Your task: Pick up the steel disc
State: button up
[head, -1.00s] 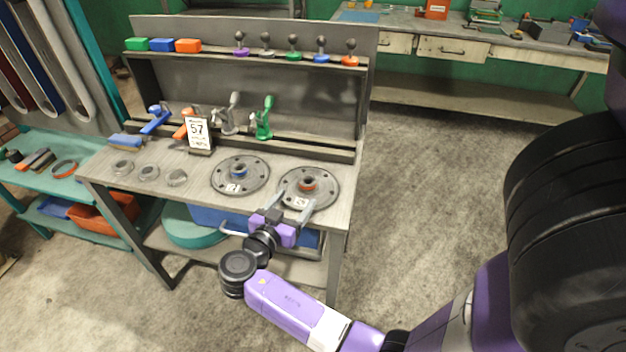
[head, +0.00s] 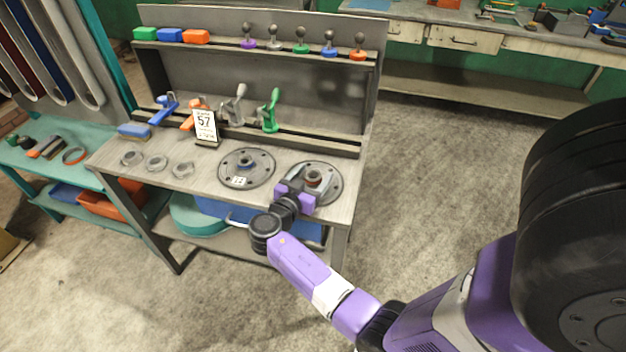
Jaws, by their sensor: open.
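Two round grey steel discs with bolt holes lie flat on the workbench top (head: 215,192). The left disc (head: 262,168) has a blue ring at its hub and a small white label. The right disc (head: 334,184) has an orange-red ring at its hub. My gripper (head: 311,178) is open over the right disc, with its fingers to either side of the hub. The purple gripper body covers the near-left part of that disc and its label. I cannot tell whether the fingers touch the hub.
A sign reading 57 (head: 205,126) stands behind the left disc. Clamps, including a green one (head: 271,111), stand along the back. The rear shelf holds coloured blocks and knobs. Open floor lies to the right.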

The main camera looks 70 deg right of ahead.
grip_shut()
jog(key=shift+r, duration=0.15)
jog(key=shift+r, duration=0.1)
notch_tip(320, 180, up, 20)
jog(key=b, duration=0.1)
jog(key=shift+b, duration=0.4)
dwell(0.3)
